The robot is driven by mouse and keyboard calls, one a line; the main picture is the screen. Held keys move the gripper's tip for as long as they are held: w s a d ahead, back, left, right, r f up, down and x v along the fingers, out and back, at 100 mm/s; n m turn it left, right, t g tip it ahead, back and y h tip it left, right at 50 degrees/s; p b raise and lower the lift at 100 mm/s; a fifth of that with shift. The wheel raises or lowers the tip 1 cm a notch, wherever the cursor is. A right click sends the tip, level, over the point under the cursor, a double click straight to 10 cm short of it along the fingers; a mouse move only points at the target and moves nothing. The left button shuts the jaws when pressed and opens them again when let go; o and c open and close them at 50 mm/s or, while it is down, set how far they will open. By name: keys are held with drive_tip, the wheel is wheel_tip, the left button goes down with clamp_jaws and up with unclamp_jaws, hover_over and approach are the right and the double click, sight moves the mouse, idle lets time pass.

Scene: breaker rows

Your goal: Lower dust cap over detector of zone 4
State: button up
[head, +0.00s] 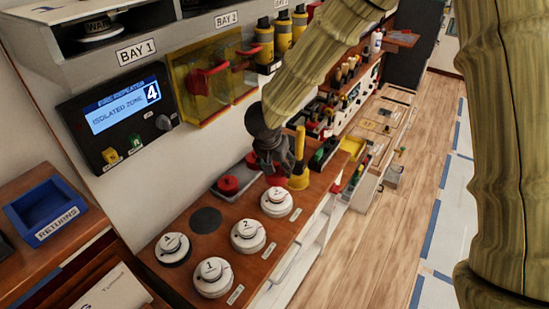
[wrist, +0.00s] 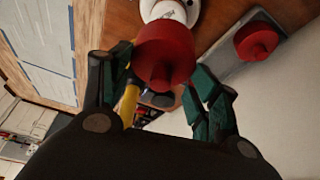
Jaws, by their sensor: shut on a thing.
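My gripper (head: 277,165) is shut on a red dust cap (wrist: 165,55), held between both fingers in the wrist view. In the head view it hangs above the back right of the wooden counter, near a white detector (head: 277,201) whose number is hard to read, probably 3. A white detector (wrist: 170,10) shows just beyond the cap in the wrist view. The detector marked 4 (head: 172,247) stands uncovered at the left of the group, apart from my gripper. Detectors 2 (head: 247,235) and 1 (head: 212,275) are also uncovered. The wall display (head: 124,107) reads isolated zone 4.
A grey tray (head: 215,193) holds a red cap (head: 228,185). A dark round pad (head: 205,220) lies bare on the counter. A yellow upright tool (head: 299,160) stands close beside my gripper. A blue returns bin (head: 48,207) is at the left. Yellow breaker covers (head: 205,85) are on the wall.

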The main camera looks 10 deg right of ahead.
sight(276, 173)
drive_tip(key=shift+s+r, duration=0.3)
drive_tip(key=shift+s, duration=0.15)
drive_tip(key=shift+w+f+p, duration=0.25)
drive_tip(key=shift+w+p, duration=0.2)
drive_tip(key=shift+s+r+p, duration=0.1)
drive_tip(key=shift+r+p, duration=0.05)
drive_tip(key=shift+p, duration=0.15)
drive_tip(key=shift+s+f, duration=0.3)
drive_tip(key=shift+f, duration=0.3)
drive_tip(key=shift+a+b+x, duration=0.2)
drive_tip(key=shift+b+x, duration=0.15)
drive_tip(key=shift+x, duration=0.75)
drive_tip(key=shift+s+f, duration=0.25)
drive_tip(key=shift+f, duration=1.25)
drive_tip(key=shift+p, duration=1.55)
